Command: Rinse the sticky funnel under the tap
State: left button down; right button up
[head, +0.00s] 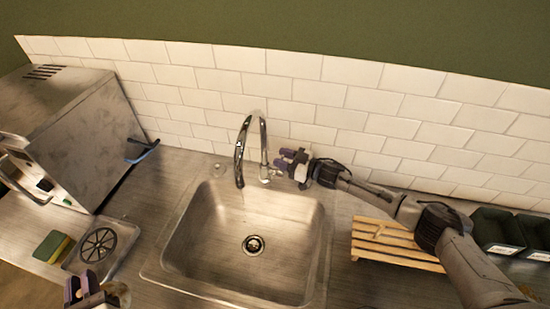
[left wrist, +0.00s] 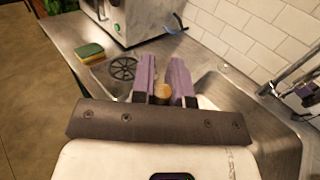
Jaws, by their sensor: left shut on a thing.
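My left gripper (head: 82,290) is at the bottom left of the head view, in front of the counter and left of the sink. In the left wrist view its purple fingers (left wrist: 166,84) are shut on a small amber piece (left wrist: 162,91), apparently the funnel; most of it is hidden. The chrome tap (head: 240,150) arches over the sink (head: 190,240), and no water shows running from it. My right gripper (head: 293,160) is beside the tap's lever (head: 266,173), just right of the spout. Whether its fingers touch the lever or are closed is unclear.
A round black drain grate (head: 98,244) in a metal plate and a green-yellow sponge (head: 53,246) lie left of the sink. A steel machine (head: 80,120) stands behind them. A wooden rack (head: 385,240) and dark bins (head: 498,232) are at right. The basin is empty.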

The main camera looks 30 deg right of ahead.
jog(key=b+v, duration=0.1)
jog(key=v, duration=1.1)
